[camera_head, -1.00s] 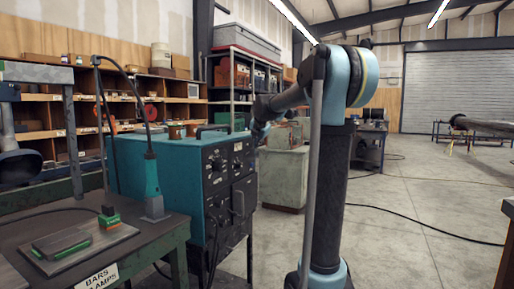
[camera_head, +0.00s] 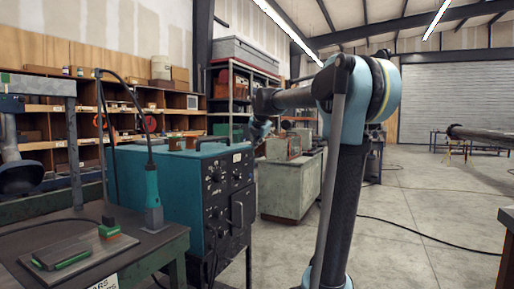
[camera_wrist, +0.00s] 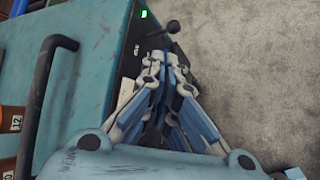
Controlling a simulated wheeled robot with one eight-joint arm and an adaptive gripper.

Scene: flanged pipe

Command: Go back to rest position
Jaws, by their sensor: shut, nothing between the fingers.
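My arm (camera_head: 345,190) stands upright on the right of centre in the head view, with its forearm reaching left over the teal machine's far right side. My gripper is small and partly hidden near the teal machine's rear edge in that view. In the wrist view my gripper (camera_wrist: 167,62) is shut, its two fingers together with nothing between them. It hangs beside the edge of the teal machine (camera_wrist: 88,75), over the grey floor.
The teal machine (camera_head: 165,185) with a top handle stands left of my arm. A green workbench (camera_head: 150,245) is at front left. A grey-green cabinet (camera_head: 290,185) stands behind my arm. Open concrete floor (camera_head: 420,220) lies to the right. A long pipe (camera_head: 485,135) is at far right.

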